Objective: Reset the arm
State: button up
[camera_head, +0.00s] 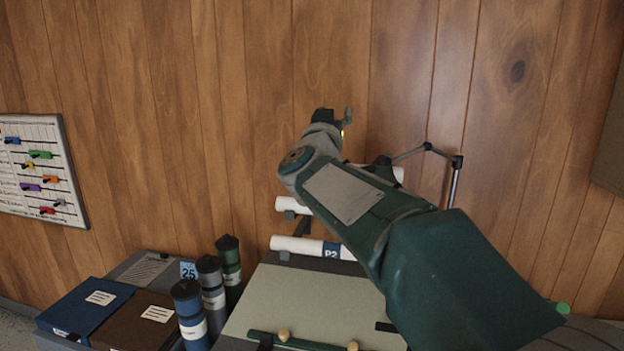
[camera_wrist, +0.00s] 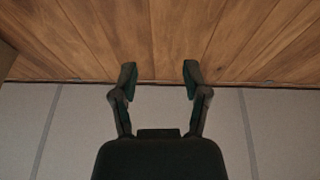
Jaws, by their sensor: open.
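My gripper (camera_head: 334,115) is raised in front of the wood-panelled wall, above the back of the drafting table (camera_head: 300,301), in the head view. My green arm reaches up to it from the lower right and hides part of the table. In the wrist view my gripper (camera_wrist: 158,80) has its two dark fingers spread apart with nothing between them. Beyond the fingers are wood panels (camera_wrist: 160,35) and a pale panelled surface (camera_wrist: 75,130).
White paper rolls (camera_head: 305,246), one marked P2, lie behind the table. Blue (camera_head: 190,318), grey and green tubes stand left of it, beside blue (camera_head: 82,308) and brown boxes. A jointed lamp arm (camera_head: 455,180) rises at right. A board with colored markers (camera_head: 40,168) hangs left.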

jog(key=s+d+f+n+g+y, duration=0.1)
jog(key=s+f+g, duration=0.4)
jog(key=s+f, duration=0.6)
jog(key=s+d+f+g+y, duration=0.2)
jog(key=s+d+f+g, duration=0.3)
jog(key=s+f, duration=0.6)
jog(key=s+d+f+n+g+y, duration=0.1)
jog(key=s+d+f+g, duration=0.4)
jog(key=s+f, duration=0.6)
jog(key=s+y, duration=0.1)
jog(key=s, duration=0.3)
jog(key=shift+s+d+n+y, duration=0.2)
jog(key=shift+n+y, duration=0.1)
